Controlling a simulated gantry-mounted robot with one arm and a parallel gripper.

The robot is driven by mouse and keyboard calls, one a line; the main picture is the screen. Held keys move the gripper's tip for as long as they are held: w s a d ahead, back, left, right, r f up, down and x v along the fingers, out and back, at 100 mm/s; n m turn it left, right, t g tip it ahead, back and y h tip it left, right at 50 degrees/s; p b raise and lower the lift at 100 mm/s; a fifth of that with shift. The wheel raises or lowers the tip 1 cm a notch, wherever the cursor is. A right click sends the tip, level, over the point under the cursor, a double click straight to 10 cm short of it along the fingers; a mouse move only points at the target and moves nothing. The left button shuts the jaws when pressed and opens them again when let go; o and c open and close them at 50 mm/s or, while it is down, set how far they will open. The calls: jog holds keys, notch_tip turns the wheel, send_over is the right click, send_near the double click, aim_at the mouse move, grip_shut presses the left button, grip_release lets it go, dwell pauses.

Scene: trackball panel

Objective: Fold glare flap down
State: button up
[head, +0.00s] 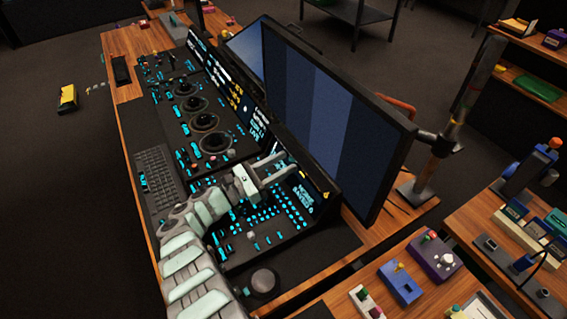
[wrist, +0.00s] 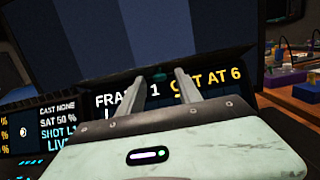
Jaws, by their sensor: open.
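A dark strip (wrist: 225,66) runs along the top of a lit text display (wrist: 205,85) in the wrist view. It looks like the glare flap, but its angle is hard to tell. A small teal tab (wrist: 158,73) shows at this strip, between my fingertips. My gripper (wrist: 160,76) is open, its two fingers apart, pointing at the strip with nothing held. Whether it touches the tab is unclear. In the head view my gripper (head: 291,164) is over the console's near end, close to the display (head: 302,196). My wrist housing hides part of the display in the wrist view.
A large monitor (head: 335,115) stands close behind the display. The console (head: 262,225) has many lit buttons, and several trackballs (head: 215,142) sit farther along it. A keyboard (head: 157,176) lies to the left. Side tables with small devices (head: 435,258) are at right.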

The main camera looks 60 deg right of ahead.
jog(key=b+v, duration=0.2)
jog(key=v, duration=0.7)
jog(key=shift+w+f+b, duration=0.1)
jog(key=shift+f+b, duration=0.05)
jog(key=shift+b, duration=0.2)
jog(key=shift+w+a, duration=0.3)
jog(key=shift+a, duration=0.2)
jog(key=s+d+r+t+y+p, duration=0.1)
jog(key=s+d+r+p, duration=0.1)
jog(key=s+d+p, duration=0.3)
jog(key=s+d, duration=0.1)
jog(key=d, duration=0.3)
jog(key=shift+d+y+p, duration=0.2)
jog(key=shift+y+p, duration=0.1)
grip_shut()
